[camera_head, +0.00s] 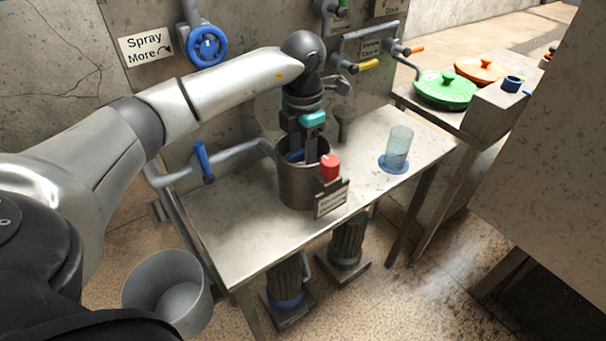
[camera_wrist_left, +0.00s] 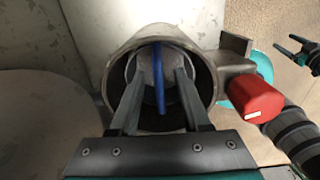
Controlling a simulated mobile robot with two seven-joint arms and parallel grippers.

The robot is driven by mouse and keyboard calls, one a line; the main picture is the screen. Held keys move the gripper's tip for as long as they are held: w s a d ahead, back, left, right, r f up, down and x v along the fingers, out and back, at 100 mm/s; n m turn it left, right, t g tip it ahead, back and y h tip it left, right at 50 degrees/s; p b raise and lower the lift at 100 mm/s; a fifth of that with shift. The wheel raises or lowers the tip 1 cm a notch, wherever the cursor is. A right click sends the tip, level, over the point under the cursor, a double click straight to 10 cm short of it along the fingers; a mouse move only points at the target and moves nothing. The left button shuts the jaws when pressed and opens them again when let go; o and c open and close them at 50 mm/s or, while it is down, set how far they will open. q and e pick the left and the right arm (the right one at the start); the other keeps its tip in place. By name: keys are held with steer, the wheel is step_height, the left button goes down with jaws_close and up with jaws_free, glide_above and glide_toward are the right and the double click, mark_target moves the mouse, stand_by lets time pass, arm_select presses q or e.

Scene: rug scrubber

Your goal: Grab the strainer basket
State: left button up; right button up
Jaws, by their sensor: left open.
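The strainer basket shows in the left wrist view as a grey round inside with a blue bar handle (camera_wrist_left: 158,80) across it. It sits inside a dark metal cylinder (camera_head: 297,188) on the metal table; the cylinder's rim (camera_wrist_left: 207,62) surrounds it. My left gripper (camera_wrist_left: 158,74) is open, pointing down into the cylinder, with one finger on each side of the blue handle. Neither finger clearly touches the handle. In the head view the left gripper (camera_head: 298,150) hides most of the basket. My right gripper is not seen in the head view.
A red button (camera_head: 330,166) and a sign (camera_head: 332,200) stand at the cylinder's front right. A clear glass (camera_head: 398,147) stands on a blue base at right. The table (camera_head: 235,235) is bare at front left. A grey bucket (camera_head: 148,290) is on the floor.

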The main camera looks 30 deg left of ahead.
arm_select(q)
steer(key=shift+f, duration=0.9)
jaws_close()
